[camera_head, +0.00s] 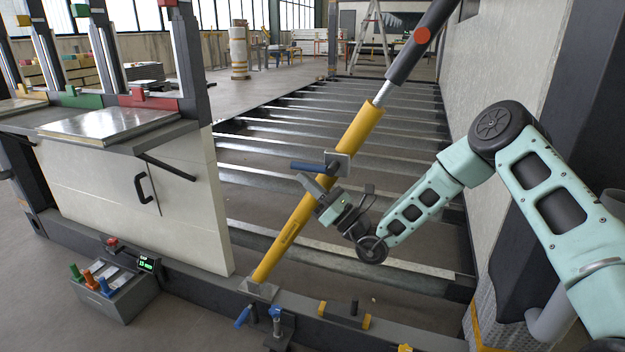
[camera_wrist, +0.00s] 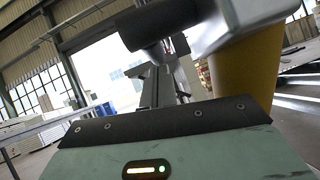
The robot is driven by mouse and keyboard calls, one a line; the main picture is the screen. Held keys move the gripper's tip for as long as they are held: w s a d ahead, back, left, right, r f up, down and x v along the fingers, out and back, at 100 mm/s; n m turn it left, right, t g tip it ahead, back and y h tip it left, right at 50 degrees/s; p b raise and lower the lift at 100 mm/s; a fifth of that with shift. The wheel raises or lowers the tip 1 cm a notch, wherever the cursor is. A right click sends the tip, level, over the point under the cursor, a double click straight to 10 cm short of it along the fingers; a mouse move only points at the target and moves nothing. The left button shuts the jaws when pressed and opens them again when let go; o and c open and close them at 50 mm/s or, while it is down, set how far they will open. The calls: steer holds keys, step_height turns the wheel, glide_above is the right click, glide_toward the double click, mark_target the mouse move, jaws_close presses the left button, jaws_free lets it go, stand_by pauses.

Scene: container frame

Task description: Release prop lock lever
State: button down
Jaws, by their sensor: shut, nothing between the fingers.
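The yellow prop (camera_head: 302,213) leans up to the right from a foot plate on the frame's front beam, with a dark upper tube (camera_head: 412,55). Its lock has a grey metal plate (camera_head: 338,163) and a lever with a blue grip (camera_head: 308,166) pointing left. My gripper (camera_head: 306,183) is shut and empty, just below the blue grip and beside the prop. I cannot tell whether it touches the lever. In the wrist view, the yellow tube (camera_wrist: 250,68) stands at right, and a dark cylinder, likely the lever grip (camera_wrist: 158,20), crosses above my gripper.
A white panel (camera_head: 190,190) stands left of the prop. Smaller blue-handled fittings (camera_head: 276,318) are near the prop's foot. Crossbeams (camera_head: 290,150) with open gaps lie behind.

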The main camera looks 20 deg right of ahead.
steer(key=shift+w+a+r+t+p, duration=0.15)
steer(key=shift+r+t+p, duration=0.25)
steer(key=shift+r+p, duration=0.2)
steer(key=shift+f, duration=0.15)
steer(key=s+d+f, duration=0.3)
steer(key=s+f, duration=0.2)
steer(key=f, duration=0.6)
steer(key=shift+f, duration=0.3)
steer(key=shift+d, duration=0.1)
